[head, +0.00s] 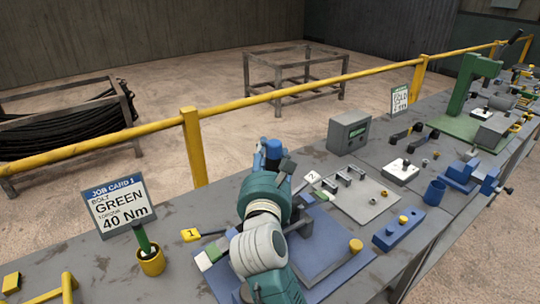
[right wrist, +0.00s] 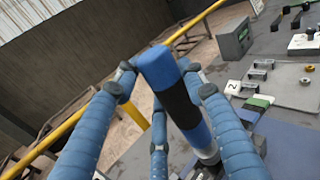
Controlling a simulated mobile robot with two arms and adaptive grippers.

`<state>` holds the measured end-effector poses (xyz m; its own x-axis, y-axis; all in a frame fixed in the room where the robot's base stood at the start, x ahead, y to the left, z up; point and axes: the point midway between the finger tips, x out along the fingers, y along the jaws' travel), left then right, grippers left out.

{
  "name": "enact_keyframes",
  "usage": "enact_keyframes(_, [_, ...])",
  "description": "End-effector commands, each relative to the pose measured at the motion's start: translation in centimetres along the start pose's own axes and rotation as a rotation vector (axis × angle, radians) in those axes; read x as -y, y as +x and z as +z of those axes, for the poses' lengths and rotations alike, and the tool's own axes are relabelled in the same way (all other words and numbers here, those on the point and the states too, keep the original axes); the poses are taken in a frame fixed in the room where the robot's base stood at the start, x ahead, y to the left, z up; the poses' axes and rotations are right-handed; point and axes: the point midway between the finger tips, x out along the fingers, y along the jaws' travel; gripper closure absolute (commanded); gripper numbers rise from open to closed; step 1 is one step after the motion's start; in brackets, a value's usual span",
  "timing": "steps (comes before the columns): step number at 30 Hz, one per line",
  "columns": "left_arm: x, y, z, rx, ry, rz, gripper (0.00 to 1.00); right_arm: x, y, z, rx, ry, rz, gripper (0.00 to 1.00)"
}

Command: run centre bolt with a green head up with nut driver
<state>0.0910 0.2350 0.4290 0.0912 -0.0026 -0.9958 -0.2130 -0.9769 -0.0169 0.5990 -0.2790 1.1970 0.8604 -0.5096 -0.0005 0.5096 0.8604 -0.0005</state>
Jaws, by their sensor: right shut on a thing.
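My right gripper (head: 272,158) is at the middle of the bench in the head view, over the blue plate (head: 325,242). In the right wrist view its blue fingers (right wrist: 165,100) are shut around a tool with a blue and black handle (right wrist: 178,90) and a silver lower part, apparently the nut driver. The handle's blue end also shows in the head view (head: 273,144). The tool's working end is hidden, so I cannot tell whether it touches a bolt. I cannot make out a green-headed centre bolt; my arm covers part of the plate. My left gripper is not in view.
A job card (head: 118,212) reads bolt green, 40 Nm. A yellow cup (head: 151,263) holds a green-handled item.

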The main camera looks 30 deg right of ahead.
Motion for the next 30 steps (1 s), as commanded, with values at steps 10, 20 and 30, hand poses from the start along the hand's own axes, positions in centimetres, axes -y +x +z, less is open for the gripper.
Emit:
enact_keyframes(10, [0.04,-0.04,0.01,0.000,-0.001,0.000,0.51,0.00,-0.02,0.32,0.007,0.001,0.001,0.96])
enact_keyframes(20, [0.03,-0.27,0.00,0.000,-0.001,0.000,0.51,-0.01,-0.03,0.33,0.007,0.001,0.000,0.96])
enact_keyframes(30, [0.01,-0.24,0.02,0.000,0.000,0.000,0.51,-0.01,-0.03,0.32,0.007,0.001,0.001,0.97])
